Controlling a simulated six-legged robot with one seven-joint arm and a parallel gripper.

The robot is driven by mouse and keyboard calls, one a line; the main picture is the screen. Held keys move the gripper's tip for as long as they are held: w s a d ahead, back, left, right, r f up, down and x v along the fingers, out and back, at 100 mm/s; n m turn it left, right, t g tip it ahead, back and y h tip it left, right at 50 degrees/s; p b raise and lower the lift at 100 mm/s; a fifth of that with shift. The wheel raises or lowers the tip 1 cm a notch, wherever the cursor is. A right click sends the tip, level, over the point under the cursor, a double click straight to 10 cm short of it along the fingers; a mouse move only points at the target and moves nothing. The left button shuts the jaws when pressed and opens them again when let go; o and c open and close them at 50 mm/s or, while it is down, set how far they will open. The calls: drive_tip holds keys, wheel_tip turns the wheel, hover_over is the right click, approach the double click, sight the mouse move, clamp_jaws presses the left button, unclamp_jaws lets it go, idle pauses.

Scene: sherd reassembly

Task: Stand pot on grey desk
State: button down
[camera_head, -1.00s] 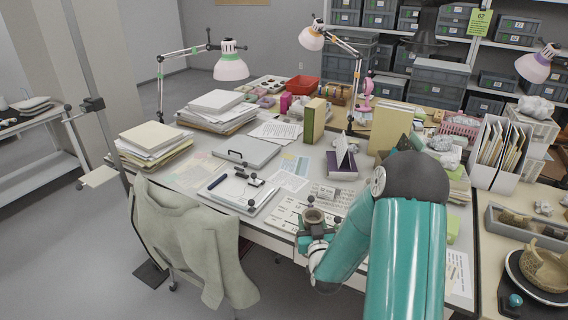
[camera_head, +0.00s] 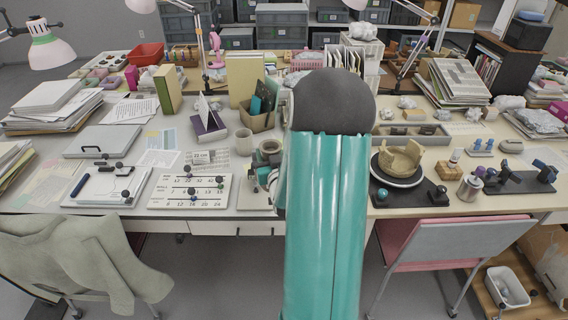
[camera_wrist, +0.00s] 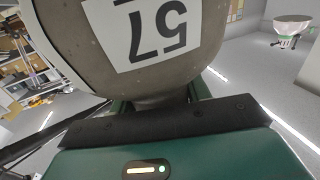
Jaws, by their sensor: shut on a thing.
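The pot (camera_head: 271,148) is small and grey-brown, and its round open rim faces up in the head view. In the wrist view the pot (camera_wrist: 185,30) fills the top, with a white label reading 57 upside down in the picture. My gripper (camera_head: 263,176) is shut on the pot; its dark jaw (camera_wrist: 165,124) crosses below it in the wrist view. Gripper and pot are over the right part of the grey desk (camera_head: 172,214). My arm hides part of them, and I cannot tell whether the pot's base touches anything.
A pale mug (camera_head: 244,141) stands just left of the pot. A carton (camera_head: 258,121) stands behind. A beige desk (camera_head: 425,205) with a sherd bowl (camera_head: 400,160) adjoins on the right.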

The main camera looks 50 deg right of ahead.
drive_tip(key=s+d+f, duration=0.2)
drive_tip(key=d+f, duration=0.9)
drive_tip(key=shift+d+f, duration=0.15)
drive_tip(key=shift+f, duration=0.25)
drive_tip(key=shift+f, duration=0.1)
drive_tip(key=c, duration=0.7)
unclamp_jaws()
drive_tip(key=shift+f, duration=0.1)
drive_tip(key=v, duration=1.2)
